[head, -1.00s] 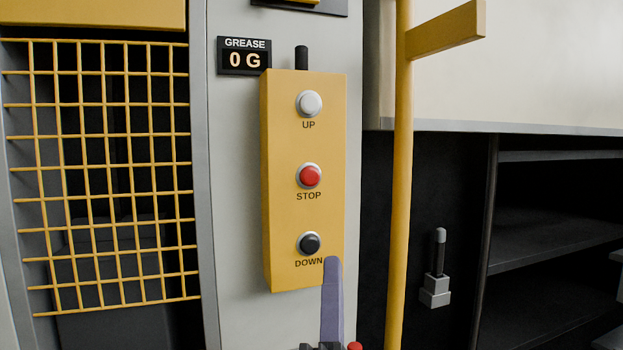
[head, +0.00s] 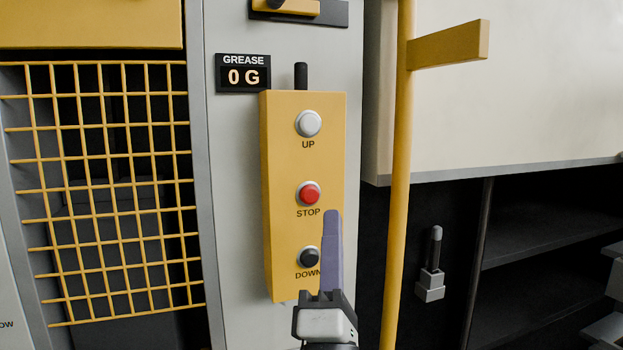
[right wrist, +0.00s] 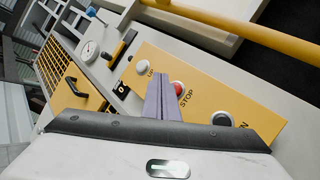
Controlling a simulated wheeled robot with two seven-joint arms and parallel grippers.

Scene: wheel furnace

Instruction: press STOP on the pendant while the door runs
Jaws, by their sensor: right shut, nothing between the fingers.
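The yellow pendant (head: 275,200) hangs upright with a white UP button (head: 308,123), a red STOP button (head: 309,194) and a black DOWN button (head: 308,257). My right gripper (head: 332,214) is shut and empty, its purple fingers pointing up in front of the pendant's right side. Its tips appear just below and right of STOP and partly cover the DOWN label. In the right wrist view the fingertips (right wrist: 160,80) lie between UP and the red STOP button (right wrist: 178,88); contact cannot be told. A pale panel (head: 530,100), apparently the door, is at the upper right. My left gripper is out of view.
A yellow vertical post (head: 396,200) with a side bar stands right of the pendant. A yellow grid (head: 110,190) is at left. A display (head: 243,73) reads 0 G. A small lever (head: 433,262) sits at right, beside dark shelves.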

